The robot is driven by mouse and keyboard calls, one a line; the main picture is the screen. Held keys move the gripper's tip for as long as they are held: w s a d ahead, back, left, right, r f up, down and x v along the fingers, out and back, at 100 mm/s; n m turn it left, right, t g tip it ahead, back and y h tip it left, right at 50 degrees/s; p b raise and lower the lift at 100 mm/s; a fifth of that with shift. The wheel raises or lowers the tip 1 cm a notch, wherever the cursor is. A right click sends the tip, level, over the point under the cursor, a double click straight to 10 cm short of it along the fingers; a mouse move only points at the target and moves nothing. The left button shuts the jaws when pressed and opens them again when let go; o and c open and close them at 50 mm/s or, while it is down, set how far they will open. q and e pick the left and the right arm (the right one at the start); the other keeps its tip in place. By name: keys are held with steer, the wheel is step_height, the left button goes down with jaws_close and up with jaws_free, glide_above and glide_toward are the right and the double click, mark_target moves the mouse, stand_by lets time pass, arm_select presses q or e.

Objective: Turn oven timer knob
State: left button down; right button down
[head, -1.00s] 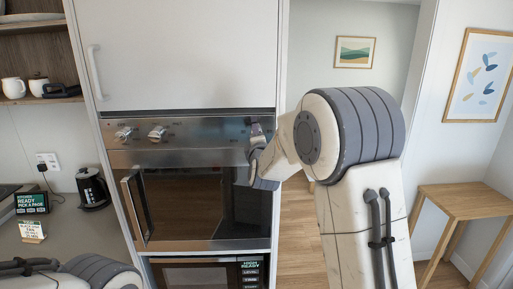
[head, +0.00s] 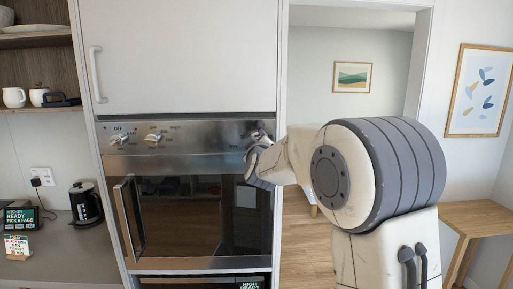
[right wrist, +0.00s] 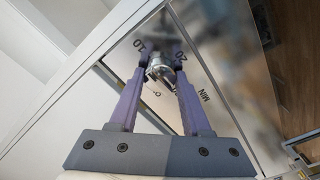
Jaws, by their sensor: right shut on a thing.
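The oven timer knob (right wrist: 162,68) is a shiny metal knob on the steel control panel, with 10, 20, 0 and MIN marks around it in the right wrist view. My right gripper (right wrist: 160,60) is shut on it, one purple finger on each side. In the head view my right gripper (head: 260,138) is at the right end of the oven's control panel (head: 205,133) and mostly hides the knob there. The oven (head: 195,210) is steel with a dark glass door. My left gripper is not in view.
Two other knobs (head: 153,140) sit at the panel's left. The oven door's upright handle (head: 128,215) sticks out at left. A counter with a black kettle (head: 86,205) lies left; a doorway and a wooden table (head: 485,218) are at right.

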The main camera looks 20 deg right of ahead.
steer(key=m+b, duration=0.2)
steer(key=m, duration=0.4)
steer(key=shift+f+m+b, duration=0.1)
steer(key=shift+m+b, duration=0.25)
steer(key=shift+m, duration=0.05)
steer(key=m+b, duration=0.1)
steer(key=m, duration=0.2)
steer(key=shift+m, duration=0.3)
steer(key=m+b, duration=0.1)
steer(key=m, duration=0.2)
steer(key=shift+m+h, duration=0.3)
steer(key=shift+m, duration=0.1)
steer(key=m+b, duration=0.2)
steer(key=m, duration=0.5)
steer(key=shift+g, duration=0.3)
steer(key=m+b, duration=0.2)
steer(key=m, duration=0.4)
steer(key=shift+m, duration=0.3)
steer(key=shift+c, duration=1.8)
jaws_free()
